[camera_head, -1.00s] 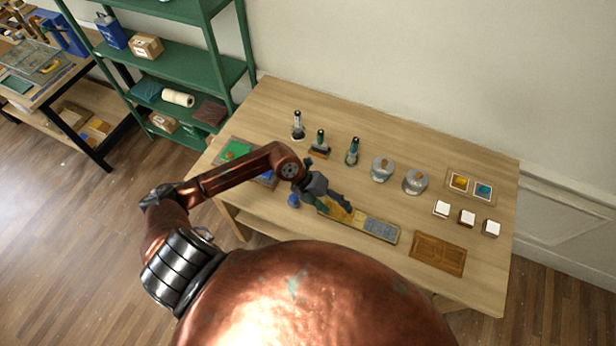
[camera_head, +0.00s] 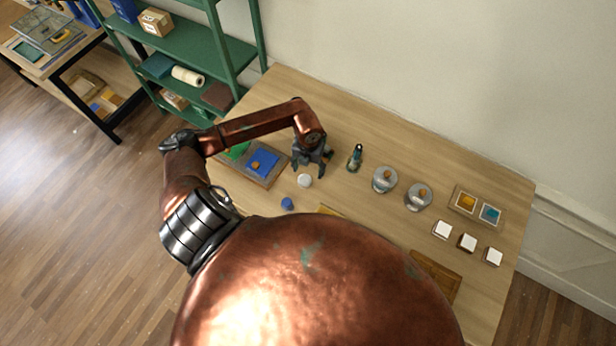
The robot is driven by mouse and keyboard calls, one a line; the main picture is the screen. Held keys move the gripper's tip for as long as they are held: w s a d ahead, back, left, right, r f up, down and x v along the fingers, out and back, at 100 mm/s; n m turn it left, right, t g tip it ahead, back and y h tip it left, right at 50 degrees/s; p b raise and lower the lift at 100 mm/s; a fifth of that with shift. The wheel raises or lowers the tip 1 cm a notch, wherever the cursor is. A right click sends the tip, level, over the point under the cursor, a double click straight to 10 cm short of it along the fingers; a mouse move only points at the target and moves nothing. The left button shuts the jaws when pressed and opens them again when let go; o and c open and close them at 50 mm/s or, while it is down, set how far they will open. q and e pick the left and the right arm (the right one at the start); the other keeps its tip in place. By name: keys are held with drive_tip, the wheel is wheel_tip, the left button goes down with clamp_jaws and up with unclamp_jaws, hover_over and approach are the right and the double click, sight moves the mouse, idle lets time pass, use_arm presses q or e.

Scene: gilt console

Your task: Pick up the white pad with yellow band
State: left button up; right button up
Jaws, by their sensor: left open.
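A small round white pad (camera_head: 304,181) lies on the wooden table, just in front of my left gripper. No yellow band can be made out on it at this size. My left gripper (camera_head: 309,170) is open and empty, pointing down, with its fingers just behind the pad in the picture. I cannot tell its height above the table. A similar blue round pad (camera_head: 287,203) lies nearer to me. My right gripper is not in view.
A tray (camera_head: 272,180) with green and blue areas lies left of the gripper. A dark bottle (camera_head: 355,157), two glass jars (camera_head: 384,179) (camera_head: 419,196) and white-topped blocks (camera_head: 467,242) stand to the right. My body hides the table's front.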

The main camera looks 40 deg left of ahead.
sight(304, 180)
use_arm(q)
drive_tip(key=f, duration=0.1)
drive_tip(key=s+f+p, duration=0.1)
drive_tip(key=shift+s+a+f, duration=0.15)
drive_tip(key=shift+s+f, duration=0.15)
drive_tip(key=shift+f, duration=0.1)
drive_tip(key=shift+f+p, duration=0.45)
drive_tip(key=shift+f, duration=1.1)
drive_tip(key=c, duration=1)
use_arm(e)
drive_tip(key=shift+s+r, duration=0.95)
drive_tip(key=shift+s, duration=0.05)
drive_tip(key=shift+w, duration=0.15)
